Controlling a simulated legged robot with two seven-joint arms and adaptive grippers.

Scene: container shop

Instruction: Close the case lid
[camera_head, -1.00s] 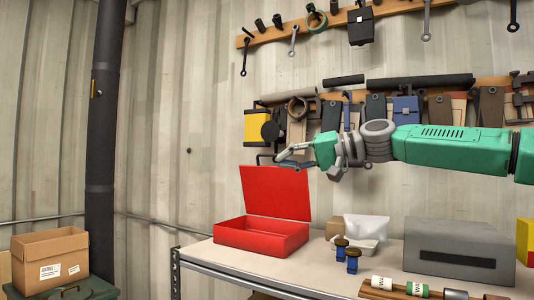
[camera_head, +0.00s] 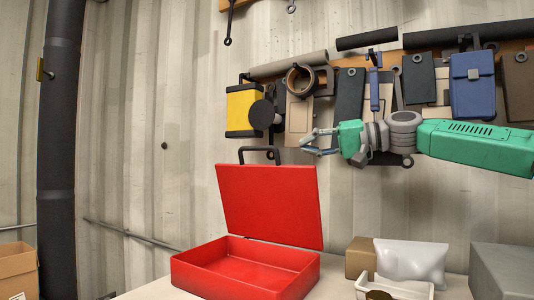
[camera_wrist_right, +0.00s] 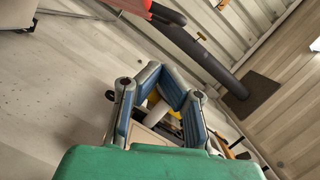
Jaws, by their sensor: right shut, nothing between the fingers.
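The red case stands open on the workbench in the head view. Its lid (camera_head: 268,205) is raised, close to upright and leaning back, with a dark handle (camera_head: 260,152) on its top edge. Its base (camera_head: 235,272) is open and looks empty. My right gripper (camera_head: 308,145) is shut and empty, just above the lid's top edge and right of the handle. No contact with the lid can be seen. In the right wrist view, my right gripper (camera_wrist_right: 164,76) shows its blue-grey fingers, and a red part shows at the top edge. My left gripper is not in view.
Tools hang behind my right arm, including a yellow item (camera_head: 241,110). A cardboard box (camera_head: 18,272) is at far left.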

